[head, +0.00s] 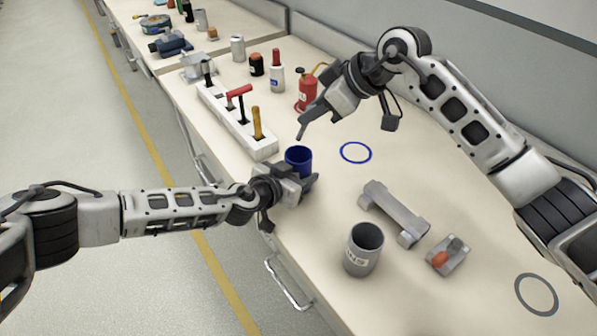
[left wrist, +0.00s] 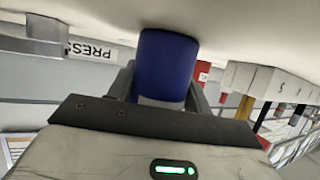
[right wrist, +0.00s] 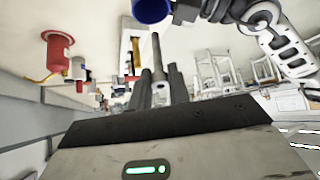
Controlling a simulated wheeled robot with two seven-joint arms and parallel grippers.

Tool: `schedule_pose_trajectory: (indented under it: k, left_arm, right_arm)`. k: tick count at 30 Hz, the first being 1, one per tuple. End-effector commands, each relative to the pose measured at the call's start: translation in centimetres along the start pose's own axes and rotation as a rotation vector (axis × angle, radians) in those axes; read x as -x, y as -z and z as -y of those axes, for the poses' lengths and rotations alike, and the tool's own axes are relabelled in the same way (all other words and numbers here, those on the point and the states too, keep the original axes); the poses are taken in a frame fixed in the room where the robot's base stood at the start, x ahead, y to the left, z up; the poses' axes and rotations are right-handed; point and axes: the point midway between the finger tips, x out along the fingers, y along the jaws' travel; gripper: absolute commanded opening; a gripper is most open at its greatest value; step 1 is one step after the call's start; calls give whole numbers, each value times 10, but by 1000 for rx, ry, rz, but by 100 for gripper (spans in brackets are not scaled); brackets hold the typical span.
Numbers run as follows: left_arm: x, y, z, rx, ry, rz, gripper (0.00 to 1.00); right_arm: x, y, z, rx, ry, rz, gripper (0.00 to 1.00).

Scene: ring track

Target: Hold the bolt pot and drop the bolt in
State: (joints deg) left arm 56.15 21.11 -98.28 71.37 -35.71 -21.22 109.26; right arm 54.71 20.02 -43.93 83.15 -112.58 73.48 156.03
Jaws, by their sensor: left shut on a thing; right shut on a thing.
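The blue bolt pot (head: 298,158) stands upright near the bench's front edge. My left gripper (head: 301,184) is shut on it from the front; it also shows between the fingers in the left wrist view (left wrist: 167,65). My right gripper (head: 317,108) is shut on a grey bolt (right wrist: 158,72), a slim rod between the fingers in the right wrist view. In the head view the bolt (head: 301,130) points down, a little above and behind the pot's rim and apart from it. The pot's inside is mostly hidden.
A blue ring (head: 356,152) is marked on the bench right of the pot. A grey pot (head: 363,250), a grey bracket (head: 395,212) and a small block with an orange part (head: 447,255) stand nearer. A white tool rack (head: 237,122) and a red can (head: 307,92) are behind.

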Motion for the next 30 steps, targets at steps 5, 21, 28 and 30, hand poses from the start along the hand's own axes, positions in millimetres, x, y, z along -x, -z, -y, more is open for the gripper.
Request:
schedule_pose_trajectory:
  k: [5, 21, 28, 30]
  left_arm:
    - [0, 0, 0, 0, 0, 0, 28]
    - [0, 0, 0, 0, 0, 0, 28]
    - [0, 0, 0, 0, 0, 0, 28]
    - [0, 0, 0, 0, 0, 0, 28]
  right_arm:
    - [-10, -9, 0, -1, 0, 1, 0]
    - [-34, -31, 0, 1, -1, 0, 0]
    - [-34, -31, 0, 1, -1, -1, 0]
    - [-34, -31, 0, 1, -1, -1, 24]
